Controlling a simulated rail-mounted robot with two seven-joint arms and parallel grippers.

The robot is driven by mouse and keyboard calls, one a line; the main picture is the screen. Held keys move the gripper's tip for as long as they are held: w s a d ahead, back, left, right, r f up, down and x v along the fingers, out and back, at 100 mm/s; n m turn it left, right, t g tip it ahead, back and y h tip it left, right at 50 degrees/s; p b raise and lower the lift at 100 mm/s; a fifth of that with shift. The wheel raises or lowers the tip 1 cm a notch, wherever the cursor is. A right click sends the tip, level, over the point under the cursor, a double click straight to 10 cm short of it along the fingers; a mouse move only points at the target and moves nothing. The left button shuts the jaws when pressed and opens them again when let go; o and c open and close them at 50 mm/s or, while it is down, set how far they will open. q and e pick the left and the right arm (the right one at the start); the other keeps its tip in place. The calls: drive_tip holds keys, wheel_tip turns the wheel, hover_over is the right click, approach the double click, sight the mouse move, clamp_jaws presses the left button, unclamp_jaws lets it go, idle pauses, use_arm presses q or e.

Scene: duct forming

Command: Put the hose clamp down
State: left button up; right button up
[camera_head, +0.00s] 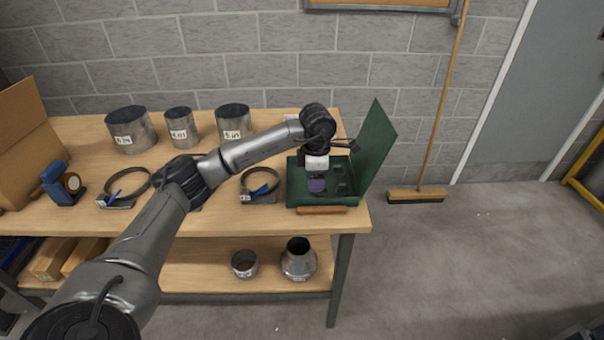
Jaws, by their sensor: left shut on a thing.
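My left gripper (317,180) reaches over the open green case (300,170) at the right end of the workbench and points down into it. It is shut on a small dark purple thing (317,186) that I cannot identify clearly. One hose clamp, a dark ring with a blue part (261,188), lies on the bench left of the case, apart from the gripper. Another such clamp (124,190) lies farther left. My arm crosses the bench between these two and hides part of the top. My right gripper is not in view.
Several metal duct pieces (180,128) with labels stand along the bench's back. A wooden-handled tool (321,210) lies at the case's front edge. The case lid (374,145) stands up on the right. A blue tool (62,185) and a cardboard box (25,140) are at left.

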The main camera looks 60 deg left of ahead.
use_arm(q)
drive_tip(key=shift+m, duration=0.3)
drive_tip(key=d+r, duration=0.2)
drive_tip(key=d, duration=0.1)
drive_tip(key=w+d+r+p, duration=0.1)
drive_tip(key=shift+w+d, duration=0.1)
drive_tip(key=shift+d, duration=0.3)
